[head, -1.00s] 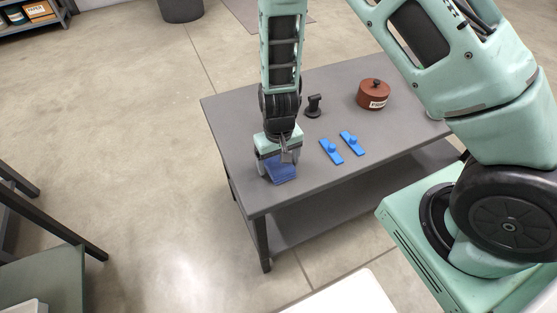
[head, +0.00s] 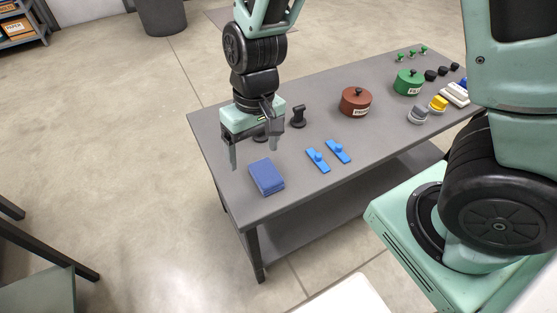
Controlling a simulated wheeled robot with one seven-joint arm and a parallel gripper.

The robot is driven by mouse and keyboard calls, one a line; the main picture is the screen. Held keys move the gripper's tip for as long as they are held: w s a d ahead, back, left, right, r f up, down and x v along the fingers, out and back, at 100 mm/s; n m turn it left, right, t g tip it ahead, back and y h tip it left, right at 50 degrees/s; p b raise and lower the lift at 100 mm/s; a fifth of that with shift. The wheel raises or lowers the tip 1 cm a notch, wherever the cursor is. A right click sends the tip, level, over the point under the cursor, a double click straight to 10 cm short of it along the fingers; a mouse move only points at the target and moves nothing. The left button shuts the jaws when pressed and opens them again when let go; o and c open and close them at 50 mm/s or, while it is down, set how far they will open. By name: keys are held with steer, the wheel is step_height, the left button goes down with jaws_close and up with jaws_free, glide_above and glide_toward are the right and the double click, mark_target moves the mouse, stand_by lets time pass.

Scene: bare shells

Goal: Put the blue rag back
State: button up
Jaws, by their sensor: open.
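The blue rag (head: 267,177) is a folded dark blue block lying flat on the grey table (head: 222,158), close to its left front edge. My gripper (head: 255,160) is open and empty. It hangs above and behind the rag in the head view, with its fingers pointing down, clear of the rag. Nothing is between the fingers.
Two light blue handled tools (head: 328,157) lie right of the rag. A black stand (head: 298,116), a brown lidded pot (head: 356,101), a green pot (head: 408,82) and several small items stand farther right. A dark bin (head: 162,15) stands on the floor behind.

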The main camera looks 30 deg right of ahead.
steer(key=s+a+r+n, duration=0.1)
steer(key=s+r+n, duration=0.4)
steer(key=s+r, duration=0.5)
steer(key=s, duration=0.4)
steer(key=shift+s+n+t+h, duration=0.15)
steer(key=shift+n+t+h, duration=0.15)
steer(key=shift+a, duration=0.1)
step_height(320, 180, up, 3)
steer(key=shift+f+p, duration=0.2)
steer(key=shift+p, duration=1.05)
